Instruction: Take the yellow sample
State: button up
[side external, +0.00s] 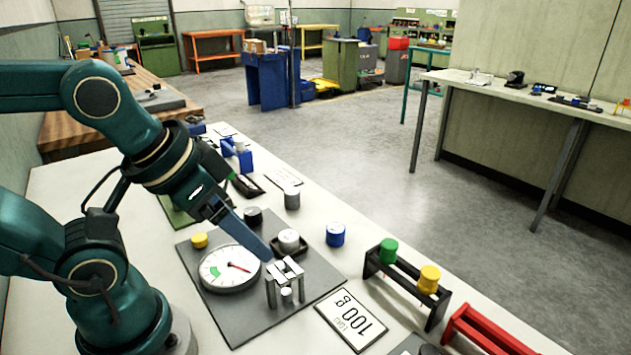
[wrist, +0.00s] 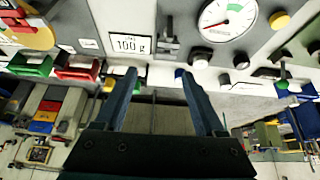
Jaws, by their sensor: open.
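A yellow cylinder (side external: 429,279) stands upright on the black rack (side external: 400,280), right of a green cylinder (side external: 388,251). In the wrist view a yellow piece (wrist: 108,84) shows just left of the left finger. A smaller yellow piece (side external: 199,240) sits on the grey plate beside the dial gauge; it also shows in the wrist view (wrist: 280,20). My gripper (side external: 262,245) is over the grey plate, left of the rack and apart from both yellow pieces. In the wrist view my gripper (wrist: 158,78) has its two fingers spread with nothing between them.
The dial gauge (side external: 230,268) and a small metal stand (side external: 285,281) are on the grey plate (side external: 240,325), close to my gripper. A red rack (side external: 488,333) stands at the front right.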

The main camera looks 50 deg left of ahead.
jog(key=w+d+r+t, duration=0.1)
jog(key=w+r, duration=0.4)
jog(key=w, duration=0.3)
jog(key=m+g+h, duration=0.1)
jog(key=m+g, duration=0.2)
send_over(428, 273)
jog(key=s, duration=0.2)
jog(key=f, duration=0.9)
jog(key=shift+a+f, duration=0.1)
jog(key=shift+a, duration=0.2)
jog(key=x, duration=0.3)
jog(key=shift+w+f, duration=0.15)
jog(key=shift+f, duration=0.25)
jog(key=shift+w+d+f+t, duration=0.1)
jog(key=shift+w+f+t, duration=0.15)
jog(key=shift+f, duration=0.2)
grip_shut()
